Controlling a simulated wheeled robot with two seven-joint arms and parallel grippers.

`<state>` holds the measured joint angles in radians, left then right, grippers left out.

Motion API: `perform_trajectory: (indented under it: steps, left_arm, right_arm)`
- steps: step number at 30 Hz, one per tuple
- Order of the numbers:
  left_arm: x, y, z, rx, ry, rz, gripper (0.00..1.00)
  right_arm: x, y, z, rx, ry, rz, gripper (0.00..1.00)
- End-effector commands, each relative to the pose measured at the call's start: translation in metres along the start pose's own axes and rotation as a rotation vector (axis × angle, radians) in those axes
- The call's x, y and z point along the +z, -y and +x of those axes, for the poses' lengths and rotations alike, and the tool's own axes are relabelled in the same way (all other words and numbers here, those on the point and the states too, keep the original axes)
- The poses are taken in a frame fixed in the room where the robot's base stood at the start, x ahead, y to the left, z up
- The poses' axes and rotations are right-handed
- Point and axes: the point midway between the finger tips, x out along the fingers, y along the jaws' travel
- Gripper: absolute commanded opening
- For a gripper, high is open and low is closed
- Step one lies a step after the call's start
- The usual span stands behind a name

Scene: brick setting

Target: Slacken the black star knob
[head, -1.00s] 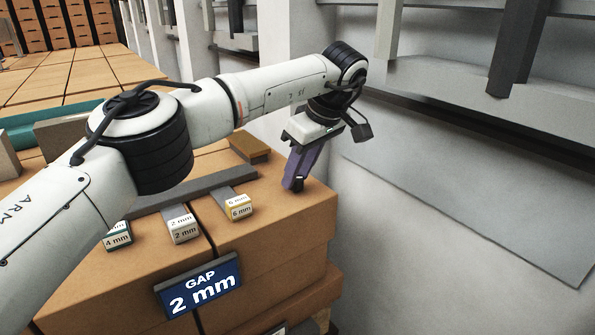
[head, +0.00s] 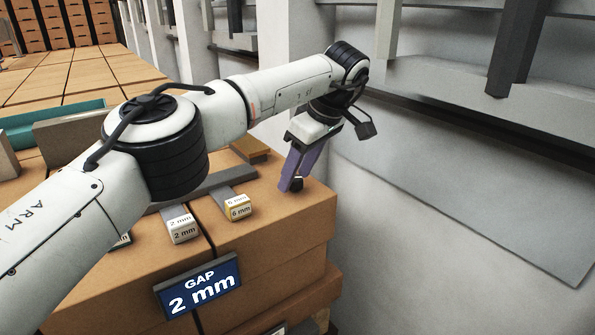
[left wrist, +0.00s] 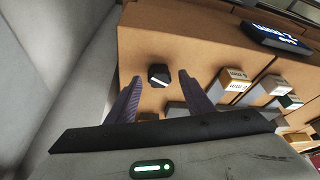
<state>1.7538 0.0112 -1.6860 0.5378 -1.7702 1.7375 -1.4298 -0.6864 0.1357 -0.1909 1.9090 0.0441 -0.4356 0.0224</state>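The black star knob (left wrist: 158,76) is a small dark knob on the brown brick top. In the left wrist view it lies between and just beyond the fingertips, with a gap on both sides. My left gripper (left wrist: 159,79) has two purple fingers, spread apart and empty. In the head view my left gripper (head: 292,184) points down at the knob near the brick's right corner. Contact between finger and knob cannot be told from the head view. My right gripper is not in view.
Labelled gauge blocks, 2 mm (head: 183,230) and 6 mm (head: 238,208), lie on the bricks to the left. A blue sign reading GAP 2 mm (head: 199,287) is on the front face. A grey wall panel (head: 470,190) stands close on the right.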

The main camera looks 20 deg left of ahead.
Motion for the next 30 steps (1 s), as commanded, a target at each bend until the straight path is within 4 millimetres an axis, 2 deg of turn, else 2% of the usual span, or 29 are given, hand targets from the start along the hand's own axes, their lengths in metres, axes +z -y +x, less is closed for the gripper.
perform_trajectory:
  steps: [5,8,15,18,24,30]
  left_arm:
    - [0.000,0.000,-0.001,0.001,0.000,0.000,0.47]
    - [0.000,-0.001,-0.009,0.003,-0.001,-0.001,0.47]
    - [0.001,-0.001,-0.052,0.005,-0.002,-0.002,0.47]
    - [0.000,-0.001,-0.061,0.001,-0.001,-0.002,0.47]
    - [0.000,0.000,-0.073,0.001,-0.001,0.000,0.47]
    - [0.000,0.000,-0.076,0.001,-0.001,0.000,0.47]
  right_arm:
    - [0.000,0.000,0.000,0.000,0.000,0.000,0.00]
    - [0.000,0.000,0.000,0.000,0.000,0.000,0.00]
    - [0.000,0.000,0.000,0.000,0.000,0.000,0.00]
    - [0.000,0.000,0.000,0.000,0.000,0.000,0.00]
    - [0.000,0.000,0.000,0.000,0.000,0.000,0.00]
    - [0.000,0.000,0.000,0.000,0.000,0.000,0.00]
